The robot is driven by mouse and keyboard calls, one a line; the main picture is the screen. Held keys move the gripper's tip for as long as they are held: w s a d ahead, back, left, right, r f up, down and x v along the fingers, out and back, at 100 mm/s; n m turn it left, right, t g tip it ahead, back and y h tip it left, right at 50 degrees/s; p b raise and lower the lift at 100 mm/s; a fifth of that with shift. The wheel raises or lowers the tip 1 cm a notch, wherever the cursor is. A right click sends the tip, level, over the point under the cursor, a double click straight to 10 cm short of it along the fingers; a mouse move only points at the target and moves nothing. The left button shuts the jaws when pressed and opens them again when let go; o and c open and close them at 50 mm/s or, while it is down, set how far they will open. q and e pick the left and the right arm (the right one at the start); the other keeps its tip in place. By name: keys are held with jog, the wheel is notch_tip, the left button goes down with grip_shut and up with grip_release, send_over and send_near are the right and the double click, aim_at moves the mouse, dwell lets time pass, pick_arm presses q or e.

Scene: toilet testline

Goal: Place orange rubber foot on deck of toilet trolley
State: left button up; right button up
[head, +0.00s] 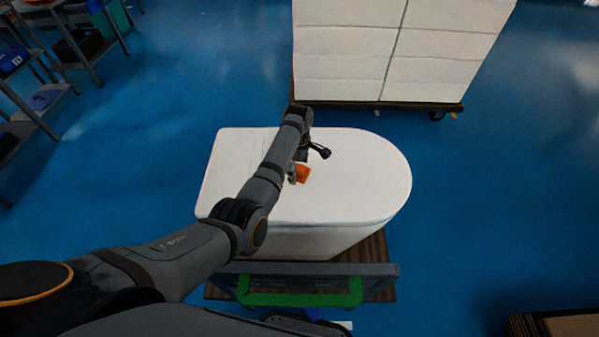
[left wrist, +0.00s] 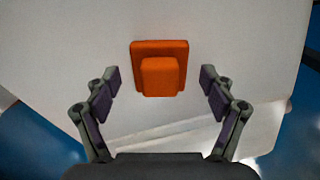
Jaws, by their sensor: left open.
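The orange rubber foot (head: 302,173) rests on the flat white lid of the toilet (head: 360,185), near its middle. In the left wrist view the foot (left wrist: 160,68) shows a square base with a raised block, centred ahead between my left fingers. My left gripper (head: 308,165) is open and empty over the lid, with one finger on each side of the foot's line and clear gaps to it. The toilet stands on the trolley, whose brown deck (head: 378,252) shows at the right and front. My right gripper is not in view.
The trolley has a grey front bar and a green handle (head: 300,297) on my side. Behind stands another trolley with stacked white boxes (head: 345,55). Grey shelves (head: 80,50) are at the upper left. Blue floor (head: 490,200) is clear at the right.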

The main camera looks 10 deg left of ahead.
aim_at(299, 167)
pick_arm(q)
jog(key=shift+c, duration=0.3)
jog(key=c, duration=1.2)
jog(key=shift+r, duration=0.1)
jog(key=shift+c, duration=0.2)
notch_tip(299, 167, up, 3)
jog(key=w+a+r+b, duration=0.1)
jog(key=w+a+r, duration=0.2)
jog(key=a+r, duration=0.7)
jog(key=a, duration=0.3)
jog(key=shift+a+b, duration=0.4)
